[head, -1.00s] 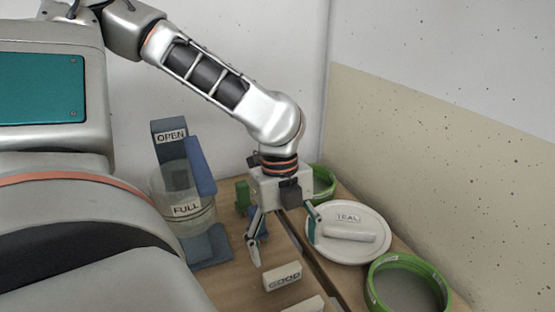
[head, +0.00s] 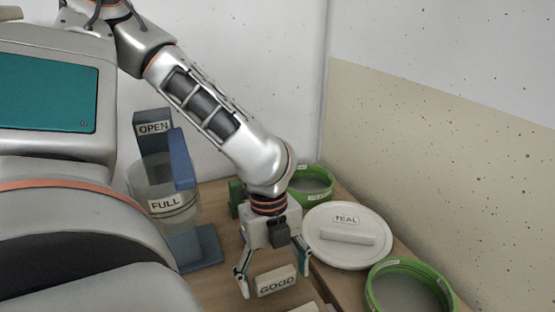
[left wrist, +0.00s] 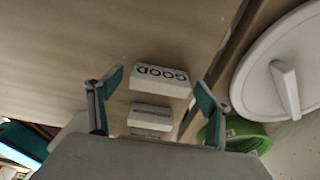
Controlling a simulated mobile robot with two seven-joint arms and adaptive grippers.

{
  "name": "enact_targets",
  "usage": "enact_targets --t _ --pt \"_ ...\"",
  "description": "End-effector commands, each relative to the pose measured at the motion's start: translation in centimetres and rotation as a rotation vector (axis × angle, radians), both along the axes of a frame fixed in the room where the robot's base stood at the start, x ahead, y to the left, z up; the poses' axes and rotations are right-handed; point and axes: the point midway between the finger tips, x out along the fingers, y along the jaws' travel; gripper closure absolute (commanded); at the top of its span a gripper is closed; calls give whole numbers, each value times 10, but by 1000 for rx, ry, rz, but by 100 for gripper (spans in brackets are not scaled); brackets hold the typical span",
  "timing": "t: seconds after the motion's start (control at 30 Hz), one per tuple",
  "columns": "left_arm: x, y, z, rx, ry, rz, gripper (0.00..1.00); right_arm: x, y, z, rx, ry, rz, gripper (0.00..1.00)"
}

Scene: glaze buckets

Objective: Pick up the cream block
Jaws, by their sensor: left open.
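A cream block labelled GOOD (head: 276,283) lies on the wooden table in the head view. It also shows in the left wrist view (left wrist: 160,80), just ahead of and between the fingertips. My left gripper (head: 273,274) points down and is open and empty, its fingers on either side of the block. Whether it is still above the block or level with it I cannot tell. A second pale block (left wrist: 150,117) sits behind the GOOD block in the left wrist view, with only its edge showing in the head view. My right gripper is not seen.
A white lid labelled TEAL (head: 328,252) lies right of the gripper. Green-rimmed buckets (head: 372,290) stand near it. A clear container labelled FULL (head: 160,222) and a blue stand marked OPEN (head: 152,124) are at left. A gap runs between the tabletops.

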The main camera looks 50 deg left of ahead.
Motion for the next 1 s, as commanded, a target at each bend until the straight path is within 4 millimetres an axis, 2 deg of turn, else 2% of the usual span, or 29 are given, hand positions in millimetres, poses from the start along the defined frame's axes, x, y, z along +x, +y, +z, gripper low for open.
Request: enact_targets --t 0.07,0.23,0.53,0.63,0.8,1.0 --pt "0 0 1 1 -1 0 22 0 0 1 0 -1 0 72" --pt "0 0 1 1 -1 0 62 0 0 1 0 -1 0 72" --pt "0 0 1 1 -1 0 63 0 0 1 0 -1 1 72" --pt "1 0 9 0 -5 0 63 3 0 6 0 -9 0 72" --pt "2 0 40 0 -14 1 63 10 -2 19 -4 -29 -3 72" --pt "2 0 79 0 -14 1 63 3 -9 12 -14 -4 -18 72"
